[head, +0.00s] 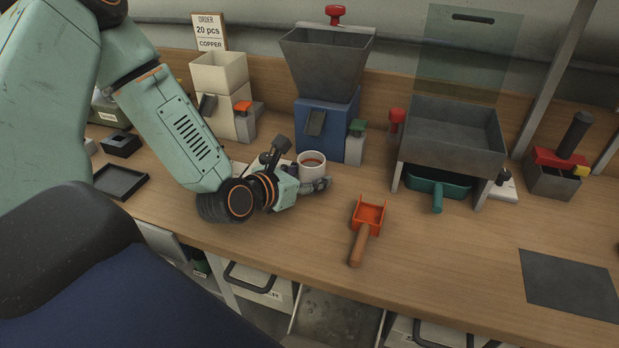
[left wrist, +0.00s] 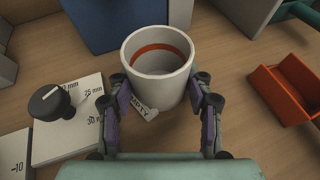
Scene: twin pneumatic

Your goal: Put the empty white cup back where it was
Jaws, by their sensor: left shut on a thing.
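The white cup (head: 312,168) stands upright in front of the blue hopper machine, and it also shows in the left wrist view (left wrist: 158,84). An orange-red band runs around its inner wall. My left gripper (head: 314,184) is shut on the cup, with one finger on each side of its body. A small label (left wrist: 144,109) ending in "PTY" lies by the cup's near side, partly hidden by a finger. I cannot tell whether the cup's base touches the bench. My right gripper is not in view.
The blue hopper machine (head: 325,130) stands close behind the cup. An orange scoop (head: 368,215) lies to the right on the bench (head: 450,245). A white plate with a black knob (left wrist: 70,115) is left of the cup. A grey bin on legs (head: 452,135) stands further right.

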